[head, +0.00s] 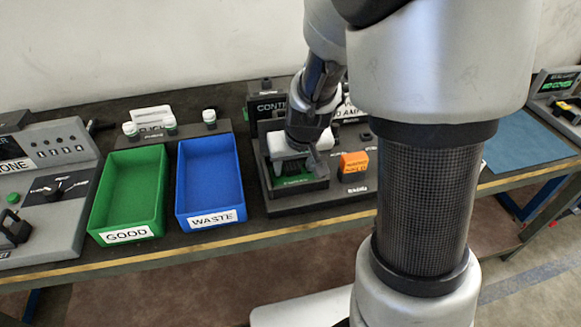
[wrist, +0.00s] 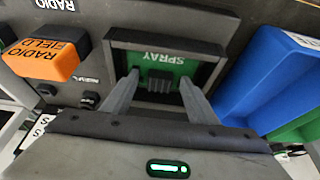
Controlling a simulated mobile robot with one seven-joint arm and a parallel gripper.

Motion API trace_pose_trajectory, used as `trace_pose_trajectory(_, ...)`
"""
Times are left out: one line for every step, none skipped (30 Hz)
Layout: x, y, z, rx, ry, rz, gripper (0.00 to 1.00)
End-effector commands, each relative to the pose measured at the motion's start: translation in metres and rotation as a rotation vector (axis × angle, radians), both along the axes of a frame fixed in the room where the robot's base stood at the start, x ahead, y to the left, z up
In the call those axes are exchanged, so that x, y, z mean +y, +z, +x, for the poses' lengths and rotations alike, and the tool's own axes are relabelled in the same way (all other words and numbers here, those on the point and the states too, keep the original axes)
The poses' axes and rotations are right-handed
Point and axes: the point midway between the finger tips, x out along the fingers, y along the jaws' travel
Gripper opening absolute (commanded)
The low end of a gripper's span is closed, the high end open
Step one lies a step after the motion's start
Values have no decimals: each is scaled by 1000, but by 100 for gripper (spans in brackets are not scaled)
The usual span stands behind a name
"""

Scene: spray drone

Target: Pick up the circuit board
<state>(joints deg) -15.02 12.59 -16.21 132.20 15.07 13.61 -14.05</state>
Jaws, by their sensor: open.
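The circuit board (wrist: 188,67) is green, marked "SPRAY", with a dark ribbed block at its middle. It sits in a dark square frame (wrist: 215,45) on the control station. In the head view a green part of the board (head: 292,182) shows below my gripper (head: 295,165). In the wrist view my gripper (wrist: 157,92) is open, with one finger on each side of the ribbed block. I cannot tell whether the fingers touch the board. My arm hides part of the station in the head view.
An orange block (head: 353,166) marked "RADIO FIELD" is close beside the frame. The blue WASTE bin (head: 241,214) and green GOOD bin (head: 158,232) stand left of the station, both empty. White-capped small jars (head: 209,117) stand behind the bins. A blue mat (head: 527,138) lies at the right.

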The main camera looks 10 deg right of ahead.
Motion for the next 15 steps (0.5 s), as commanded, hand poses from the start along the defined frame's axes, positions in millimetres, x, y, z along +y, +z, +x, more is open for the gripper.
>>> trace_pose_trajectory(0, 1, 0, 0, 0, 0, 53)
trace_pose_trajectory(0, 1, 0, 0, 0, 0, 53)
trace_pose_trajectory(0, 1, 0, 0, 0, 0, 46)
trace_pose_trajectory(0, 1, 0, 0, 0, 0, 41)
trace_pose_trajectory(0, 1, 0, 0, 0, 0, 36)
trace_pose_trajectory(0, 1, 0, 0, 0, 0, 30)
trace_pose_trajectory(0, 1, 0, 0, 0, 0, 24)
trace_pose_trajectory(0, 1, 0, 0, 0, 0, 19)
trace_pose_trajectory(0, 1, 0, 0, 0, 0, 13)
trace_pose_trajectory(0, 1, 0, 0, 0, 0, 8)
trace_pose_trajectory(0, 1, 0, -1, 0, 0, 7)
trace_pose_trajectory(0, 1, 0, -1, 0, 0, 7)
trace_pose_trajectory(0, 1, 0, -1, 0, 0, 7)
trace_pose_trajectory(0, 1, 0, -1, 0, 0, 7)
trace_pose_trajectory(0, 1, 0, -1, 0, 0, 7)
